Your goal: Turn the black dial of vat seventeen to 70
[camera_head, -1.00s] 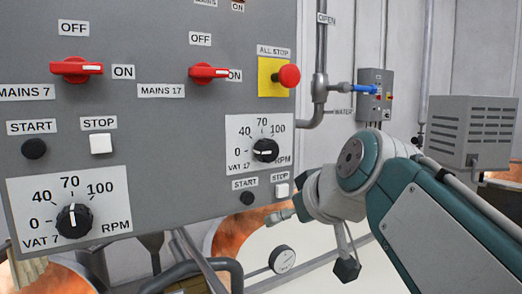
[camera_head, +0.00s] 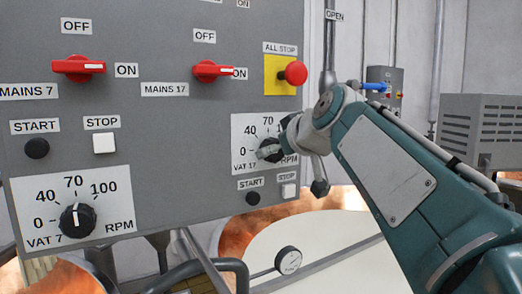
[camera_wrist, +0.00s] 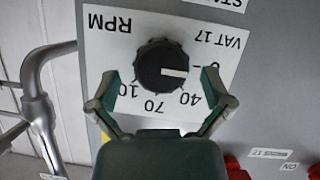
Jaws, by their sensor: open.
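The black dial of vat seventeen (camera_wrist: 161,66) sits on its white scale plate (camera_wrist: 110,45), labelled VAT 17 and RPM. In the wrist view the plate appears turned nearly upside down, and the dial's white line points close to the 0 mark. My gripper (camera_wrist: 158,78) is open, with one finger to each side of the dial and a visible gap on both sides. In the head view my gripper (camera_head: 270,151) is in front of the dial (camera_head: 277,157) and hides part of it.
The vat 17 start button (camera_head: 253,199) and stop button (camera_head: 289,190) are just below the plate. The red all-stop button (camera_head: 296,73) on yellow and the red mains 17 switch (camera_head: 213,70) are above. The vat 7 dial (camera_head: 77,220) is at lower left.

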